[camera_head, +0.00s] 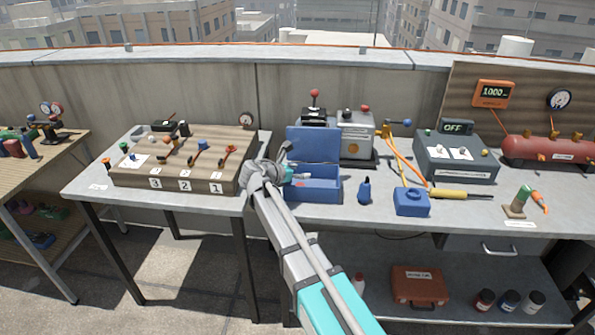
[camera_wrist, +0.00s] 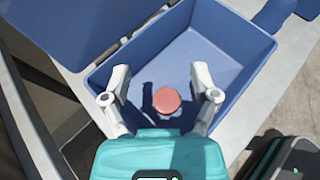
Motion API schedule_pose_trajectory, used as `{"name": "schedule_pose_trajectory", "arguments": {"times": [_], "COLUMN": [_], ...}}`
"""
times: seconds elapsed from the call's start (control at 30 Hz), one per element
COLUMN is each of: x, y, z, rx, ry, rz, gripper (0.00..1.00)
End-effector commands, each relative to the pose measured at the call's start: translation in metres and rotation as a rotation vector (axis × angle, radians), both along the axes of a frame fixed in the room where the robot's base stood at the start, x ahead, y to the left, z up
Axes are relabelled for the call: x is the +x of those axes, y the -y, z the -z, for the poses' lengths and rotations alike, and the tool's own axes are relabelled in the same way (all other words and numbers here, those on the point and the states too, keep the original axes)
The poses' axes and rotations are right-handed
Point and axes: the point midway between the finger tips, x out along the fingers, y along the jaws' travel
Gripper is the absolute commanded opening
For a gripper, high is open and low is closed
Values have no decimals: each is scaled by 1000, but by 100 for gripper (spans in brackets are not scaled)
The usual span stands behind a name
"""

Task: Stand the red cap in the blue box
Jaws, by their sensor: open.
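The blue box (camera_head: 318,190) stands on the right-hand bench with its lid raised at the back; its open inside also shows in the wrist view (camera_wrist: 215,55). The red cap (camera_wrist: 167,101) is a small round disc inside the box, seen with its round face toward the wrist camera. It appears to lie on the box floor near the side closest to my gripper. My gripper (camera_wrist: 160,80) is open over the box, with one finger on each side of the cap and gaps between.
A wooden board numbered 3, 2, 1 (camera_head: 187,158) stands left of the box. Grey machines (camera_head: 355,135) stand behind. The raised lid (camera_head: 312,143) bounds the back.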

Motion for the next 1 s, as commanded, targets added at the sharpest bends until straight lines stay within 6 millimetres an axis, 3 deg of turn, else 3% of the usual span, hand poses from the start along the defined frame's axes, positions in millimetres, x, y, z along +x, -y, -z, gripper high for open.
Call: {"name": "schedule_pose_trajectory", "arguments": {"times": [0.03, 0.17, 0.47, 1.0], "x": [-2, -2, -3, -62], "y": [3, 4, 3, -59], "z": [7, 6, -10, -46], "rx": [15, 14, 14, 12], "ry": [-12, -13, -11, -8], "rz": [9, 10, 8, 1], "gripper": [77, 77, 77, 77]}}
